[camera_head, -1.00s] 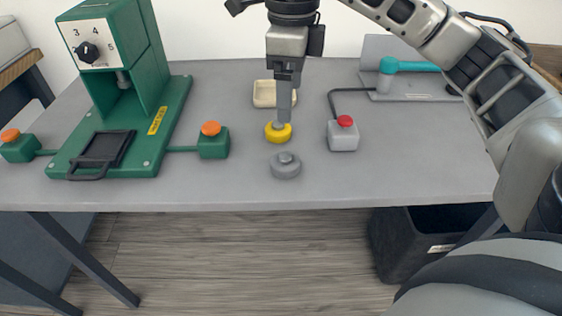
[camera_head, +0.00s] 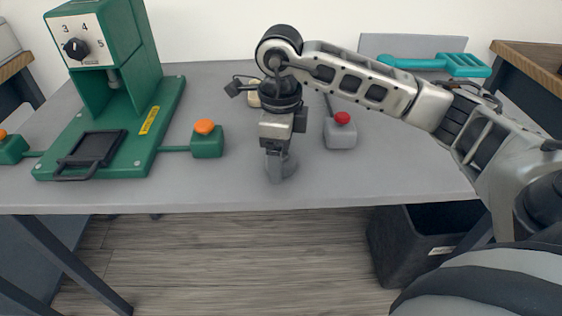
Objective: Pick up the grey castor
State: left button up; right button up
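The grey castor (camera_head: 289,164) is on the grey table near its front edge, mostly covered by my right gripper (camera_head: 277,172). The gripper points down with its fingers at the castor. One finger is seen in front of it, so I cannot tell whether the fingers are open or shut on it. My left gripper is not in view.
A green press (camera_head: 110,90) with an orange button box (camera_head: 207,139) stands at left. A grey box with a red button (camera_head: 341,131) is right of my gripper. A cream dish (camera_head: 253,98) is partly hidden behind it. A black bin (camera_head: 405,245) stands below the table.

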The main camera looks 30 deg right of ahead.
jog(key=shift+f, duration=0.35)
jog(key=c, duration=1.1)
jog(key=shift+c, duration=0.2)
jog(key=shift+r, duration=0.2)
